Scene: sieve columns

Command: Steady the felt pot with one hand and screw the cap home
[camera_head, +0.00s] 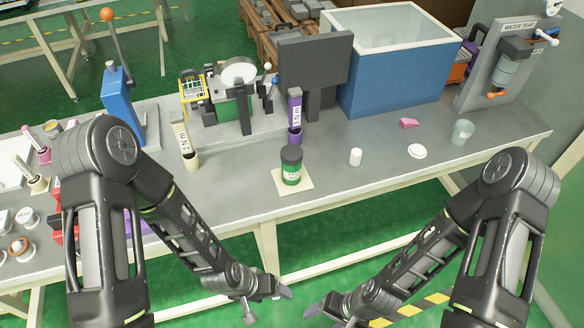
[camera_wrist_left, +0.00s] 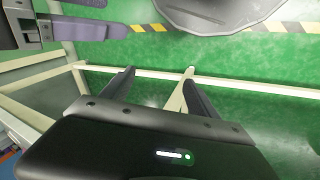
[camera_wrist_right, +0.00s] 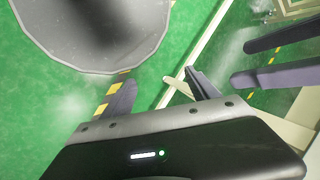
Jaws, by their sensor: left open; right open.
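The felt pot (camera_head: 291,172) is a green jar with a white label, standing upright on a cream square mat (camera_head: 304,184) near the table's front edge. A dark grey cap (camera_head: 291,154) sits on top of it; I cannot tell how tightly it is seated. My left gripper (camera_head: 268,302) is open and empty, low in front of the table; its fingers show in the left wrist view (camera_wrist_left: 158,85). My right gripper (camera_head: 322,308) is open and empty beside it, also below the table edge; its fingers show in the right wrist view (camera_wrist_right: 160,90). Neither gripper touches the pot.
A small white cylinder (camera_head: 355,157), white lid (camera_head: 417,151), pink block (camera_head: 409,123) and clear cup (camera_head: 462,131) stand right of the pot. A purple torque tool (camera_head: 295,118) stands behind it. A blue bin (camera_head: 395,85) fills the back right. The table between pot and cylinder is clear.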

